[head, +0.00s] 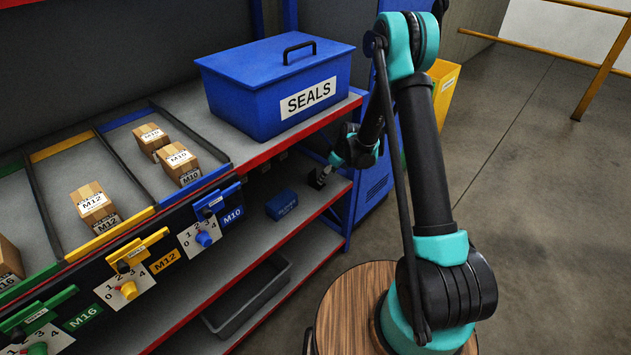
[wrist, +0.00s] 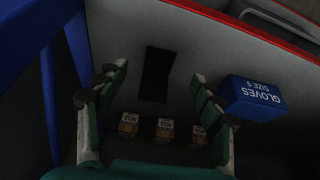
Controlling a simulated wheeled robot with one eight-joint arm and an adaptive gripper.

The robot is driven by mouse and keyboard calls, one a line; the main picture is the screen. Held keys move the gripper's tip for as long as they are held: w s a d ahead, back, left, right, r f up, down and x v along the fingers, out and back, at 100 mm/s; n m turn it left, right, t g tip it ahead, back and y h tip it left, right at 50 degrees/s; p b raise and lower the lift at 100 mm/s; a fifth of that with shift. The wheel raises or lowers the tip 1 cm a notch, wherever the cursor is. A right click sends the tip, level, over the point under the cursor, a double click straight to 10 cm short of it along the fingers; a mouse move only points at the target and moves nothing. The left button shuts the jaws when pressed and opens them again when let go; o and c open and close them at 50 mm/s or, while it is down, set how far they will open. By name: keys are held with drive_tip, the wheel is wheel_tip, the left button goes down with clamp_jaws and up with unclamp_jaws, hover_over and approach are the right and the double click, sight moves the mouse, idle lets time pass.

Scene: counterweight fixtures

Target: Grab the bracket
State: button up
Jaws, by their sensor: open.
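My gripper (wrist: 158,76) is open, with its two green-and-grey fingers spread apart in the wrist view. A flat black piece (wrist: 155,74), which looks like the bracket, lies on the grey shelf and shows in the gap between the fingers. Nothing is held. In the head view my gripper (head: 343,157) is above the right end of the middle shelf, partly hidden by my arm. A small dark piece (head: 318,178) with a pale edge shows just below and left of it, likely the same bracket. Its exact shape is too dark to tell.
A blue gloves box (wrist: 252,98) stands close to the right finger; it also shows in the head view (head: 282,204). Several small labelled boxes (wrist: 165,130) show between the fingers. A blue SEALS box (head: 280,85) stands on the upper shelf. A blue rack post (wrist: 75,70) is at left.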

sight(312, 173)
drive_tip(key=w+a, duration=0.2)
drive_tip(key=a, duration=0.1)
drive_tip(key=w+a, duration=0.1)
drive_tip(key=a, duration=0.1)
drive_tip(key=shift+w, duration=0.1)
drive_tip(key=shift+x, duration=2.55)
drive_tip(key=shift+a, duration=0.1)
drive_tip(key=c, duration=1.4)
drive_tip(key=shift+r, duration=0.15)
drive_tip(key=shift+c, duration=0.2)
